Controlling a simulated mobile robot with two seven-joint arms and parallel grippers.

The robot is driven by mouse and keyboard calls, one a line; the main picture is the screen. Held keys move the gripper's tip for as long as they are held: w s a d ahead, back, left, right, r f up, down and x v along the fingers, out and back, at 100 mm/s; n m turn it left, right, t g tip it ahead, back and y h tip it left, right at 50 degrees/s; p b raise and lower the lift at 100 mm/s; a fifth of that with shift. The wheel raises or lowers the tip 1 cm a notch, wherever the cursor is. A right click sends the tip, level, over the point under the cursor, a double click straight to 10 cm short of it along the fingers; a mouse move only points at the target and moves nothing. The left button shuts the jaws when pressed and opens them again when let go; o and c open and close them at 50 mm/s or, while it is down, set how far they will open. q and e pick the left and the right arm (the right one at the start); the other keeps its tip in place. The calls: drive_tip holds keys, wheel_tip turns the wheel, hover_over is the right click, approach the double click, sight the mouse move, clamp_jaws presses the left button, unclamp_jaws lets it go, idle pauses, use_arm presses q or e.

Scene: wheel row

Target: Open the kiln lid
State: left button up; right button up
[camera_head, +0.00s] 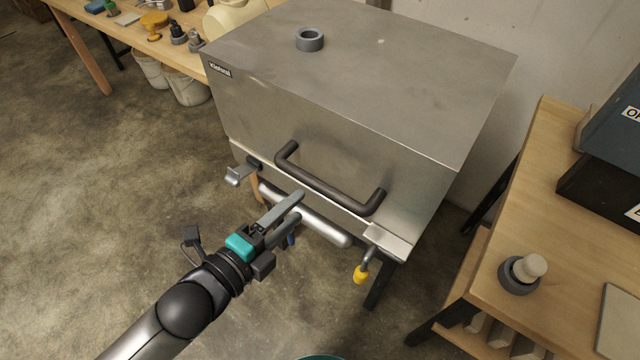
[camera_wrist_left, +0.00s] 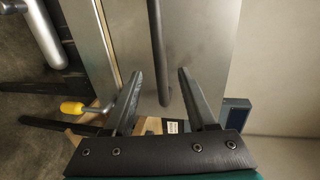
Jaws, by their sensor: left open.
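The kiln (camera_head: 400,45) is a grey metal box with its lid down. A dark bar handle (camera_head: 330,188) crosses the front of the lid. My left gripper (camera_head: 288,208) is open and empty in front of the kiln, near the handle. In the left wrist view the handle (camera_wrist_left: 158,50) appears between the two spread fingers of my left gripper (camera_wrist_left: 160,75). I see no contact, and I cannot tell how far the handle is from the fingertips. My right gripper is not in view.
A silver cylinder (camera_head: 320,227) runs below the handle. A yellow-tipped lever (camera_head: 361,273) hangs at the kiln's front right corner. A grey ring (camera_head: 310,39) lies on the lid. Wooden benches stand at left (camera_head: 90,45) and right (camera_head: 560,200). Floor at left is clear.

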sight(316, 189)
use_arm(q)
drive_tip(key=b+x, duration=0.1)
drive_tip(key=x, duration=0.7)
drive_tip(key=shift+w+d, duration=0.2)
drive_tip(key=shift+w, duration=0.05)
drive_tip(key=shift+c, duration=0.3)
clamp_jaws()
idle(0.8)
